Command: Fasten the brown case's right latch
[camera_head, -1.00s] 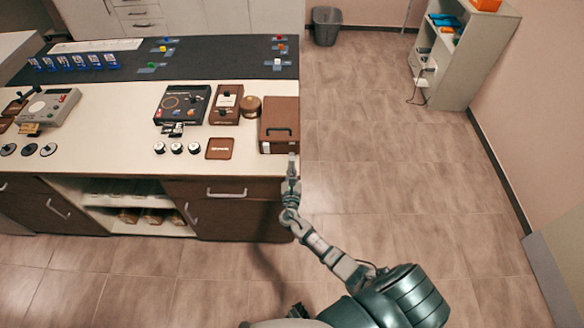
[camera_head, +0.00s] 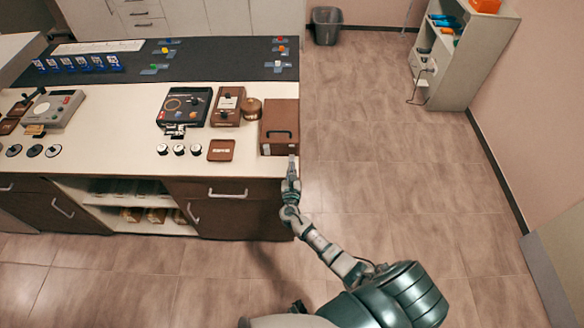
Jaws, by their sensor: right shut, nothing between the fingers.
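The brown case (camera_head: 279,118) lies at the right end of the white counter, with its dark handle toward the front. Its front face (camera_head: 275,149) is pale along the lower edge; the latches are too small to make out. My right gripper (camera_head: 292,160) is shut and empty at the case's front right corner, where the right latch would be hidden behind the fingers. I cannot tell whether the fingertips touch the case. My left gripper is not in view.
A round brown pot (camera_head: 251,109), a black device (camera_head: 184,106) and a brown square tray (camera_head: 221,150) stand left of the case. Several round knobs line the counter's front. The floor (camera_head: 390,180) right of the counter is clear.

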